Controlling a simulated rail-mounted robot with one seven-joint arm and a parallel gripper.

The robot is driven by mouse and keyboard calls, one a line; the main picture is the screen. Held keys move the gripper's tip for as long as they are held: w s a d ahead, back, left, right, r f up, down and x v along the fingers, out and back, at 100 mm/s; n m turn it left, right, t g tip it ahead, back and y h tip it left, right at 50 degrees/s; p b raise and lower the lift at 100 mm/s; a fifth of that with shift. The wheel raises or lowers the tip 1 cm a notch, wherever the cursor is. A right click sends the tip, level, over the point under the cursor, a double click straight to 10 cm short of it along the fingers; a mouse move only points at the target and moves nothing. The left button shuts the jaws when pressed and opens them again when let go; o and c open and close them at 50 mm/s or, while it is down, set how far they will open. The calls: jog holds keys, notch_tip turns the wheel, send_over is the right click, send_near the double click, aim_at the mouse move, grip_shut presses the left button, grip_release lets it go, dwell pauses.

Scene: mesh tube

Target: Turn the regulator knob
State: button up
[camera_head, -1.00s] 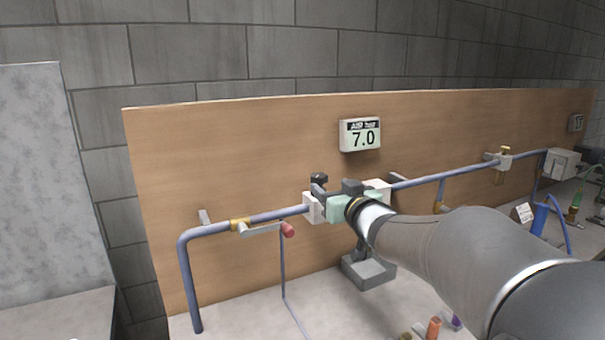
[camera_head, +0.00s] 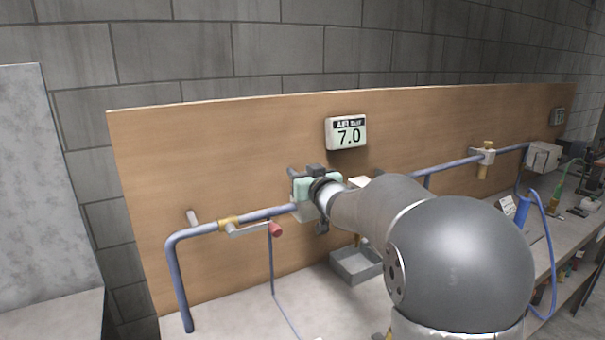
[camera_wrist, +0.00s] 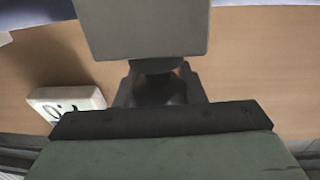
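The pale regulator block (camera_head: 303,212) sits on the blue pipe in the head view, mostly covered by my gripper and arm. My gripper (camera_head: 307,174) is at the block, with its green body and dark parts in front of it. In the wrist view my gripper (camera_wrist: 160,90) has one dark finger on each side of a dark round knob (camera_wrist: 158,66). A grey block face (camera_wrist: 145,30) covers part of the view just beyond the knob. Dark shading hides whether the fingers touch the knob. The knob is hidden in the head view.
A display reading 7.0 (camera_head: 346,132) is on the wooden board (camera_head: 230,140) above the regulator. A red-ended lever valve (camera_head: 250,230) is left of my gripper. A grey box (camera_head: 357,264) stands below. A brass-topped valve (camera_head: 484,157) is farther right.

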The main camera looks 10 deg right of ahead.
jog(key=c, duration=0.3)
jog(key=h+b, duration=0.1)
jog(key=b, duration=0.2)
jog(key=shift+f+m+b, duration=0.25)
jog(key=shift+m+b, duration=0.1)
jog(key=shift+m, duration=0.05)
jog(key=h+b, duration=0.1)
jog(key=b, duration=0.1)
jog(key=shift+d+r+m+b, duration=0.15)
jog(key=shift+r+m+b, duration=0.05)
jog(key=shift+m+b, duration=0.2)
jog(key=shift+h, duration=0.4)
jog(key=shift+r, duration=0.1)
jog(key=o, duration=1)
